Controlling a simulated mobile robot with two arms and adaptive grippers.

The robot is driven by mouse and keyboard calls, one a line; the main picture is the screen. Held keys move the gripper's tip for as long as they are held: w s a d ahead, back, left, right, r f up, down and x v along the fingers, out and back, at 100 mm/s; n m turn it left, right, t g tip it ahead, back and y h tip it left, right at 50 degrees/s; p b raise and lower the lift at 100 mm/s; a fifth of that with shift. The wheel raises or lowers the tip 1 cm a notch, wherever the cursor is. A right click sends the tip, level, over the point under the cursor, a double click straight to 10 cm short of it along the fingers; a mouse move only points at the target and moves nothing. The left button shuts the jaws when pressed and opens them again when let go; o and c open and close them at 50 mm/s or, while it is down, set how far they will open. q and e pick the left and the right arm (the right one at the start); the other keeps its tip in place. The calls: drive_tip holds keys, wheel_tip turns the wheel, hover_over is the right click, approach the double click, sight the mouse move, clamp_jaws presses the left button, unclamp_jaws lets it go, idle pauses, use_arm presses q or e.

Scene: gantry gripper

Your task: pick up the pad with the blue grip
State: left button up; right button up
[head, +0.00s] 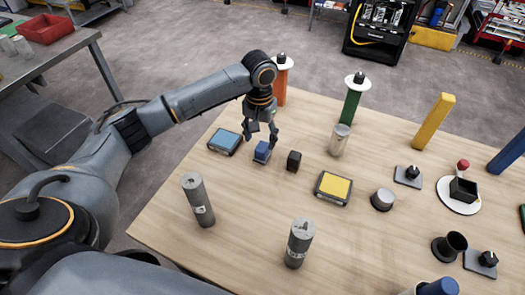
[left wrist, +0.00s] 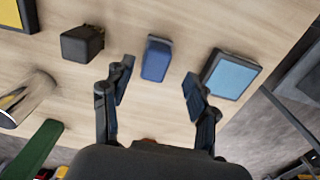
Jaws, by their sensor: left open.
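The small pad with the blue grip (head: 262,152) stands on the wooden table near its far left part. In the left wrist view the blue grip (left wrist: 156,62) shows near the middle, with a thin grey edge behind it. My left gripper (head: 260,137) points down just above and behind the pad. Its two fingers are spread and empty. In the left wrist view the fingers (left wrist: 158,78) stand wide on either side of the grip, apart from it. I cannot tell the exact height gap. My right gripper does not show.
A flat blue-topped block (head: 225,142) lies close left of the pad, and a small black cube (head: 294,160) close right. A yellow-topped block (head: 333,188), a metal cylinder (head: 339,140) and two grey cylinders (head: 198,200) stand around. Green (head: 351,105) and orange (head: 281,85) posts rise behind.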

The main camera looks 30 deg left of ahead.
sight(262, 147)
use_arm(q)
drive_tip(key=f, duration=0.3)
drive_tip(key=f+p, duration=0.1)
drive_tip(key=f, duration=0.1)
drive_tip(key=shift+w+d, duration=0.2)
drive_tip(key=shift+w, duration=0.15)
drive_tip(key=shift+c, duration=0.2)
clamp_jaws()
